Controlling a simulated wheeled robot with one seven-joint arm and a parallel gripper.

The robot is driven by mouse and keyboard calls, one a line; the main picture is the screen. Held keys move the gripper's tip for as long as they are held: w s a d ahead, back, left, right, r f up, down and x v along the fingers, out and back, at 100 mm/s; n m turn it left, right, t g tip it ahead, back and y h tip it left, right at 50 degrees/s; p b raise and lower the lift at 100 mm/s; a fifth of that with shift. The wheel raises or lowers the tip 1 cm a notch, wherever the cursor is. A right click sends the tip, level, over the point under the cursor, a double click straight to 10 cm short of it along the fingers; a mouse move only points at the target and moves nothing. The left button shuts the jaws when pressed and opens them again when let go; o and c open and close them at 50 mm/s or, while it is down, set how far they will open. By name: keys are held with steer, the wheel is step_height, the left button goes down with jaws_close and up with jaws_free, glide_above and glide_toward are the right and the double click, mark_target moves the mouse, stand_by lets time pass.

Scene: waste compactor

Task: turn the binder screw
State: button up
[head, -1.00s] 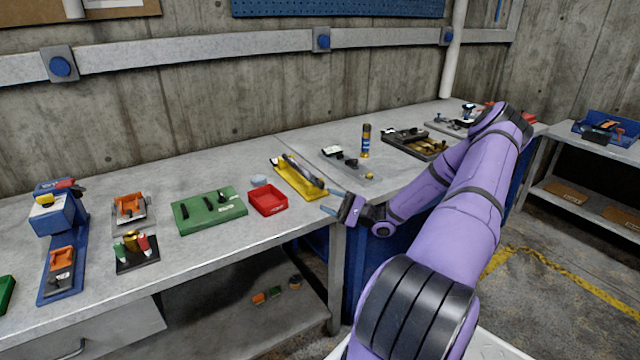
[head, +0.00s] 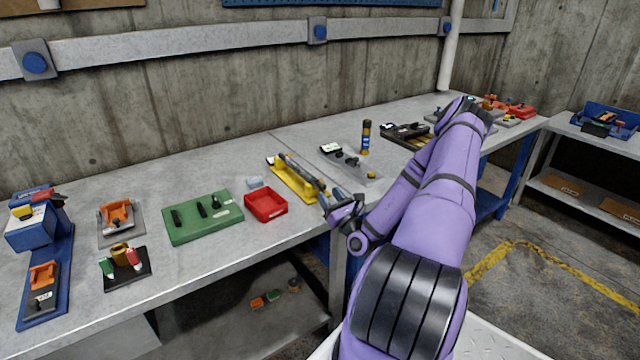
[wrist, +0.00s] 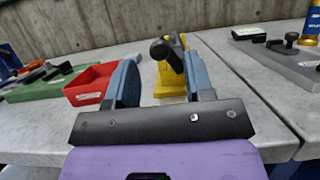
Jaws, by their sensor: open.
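What seems to be the binder is a yellow base (head: 288,183) with a long grey and dark rod (head: 301,170) on top. It lies near the front edge of the bench. In the wrist view, the yellow base (wrist: 171,86) and a dark rounded end (wrist: 160,49), likely the screw's handle, show beyond and between my fingers. My gripper (head: 332,197) is open and empty, at the near right end of the yellow base. Its two blue-grey fingers (wrist: 161,65) stand either side of the dark end in the wrist view. I cannot tell whether they touch it.
A red bin (head: 266,216) stands just left of the yellow base, with a green board (head: 204,238) beyond it. A grey plate (head: 362,176) and a blue-and-yellow canister (head: 366,130) are to the right. The bench edge runs under my gripper.

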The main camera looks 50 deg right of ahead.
mark_target(325, 188)
steer(key=shift+x, duration=2.95)
steer(key=c, duration=0.8)
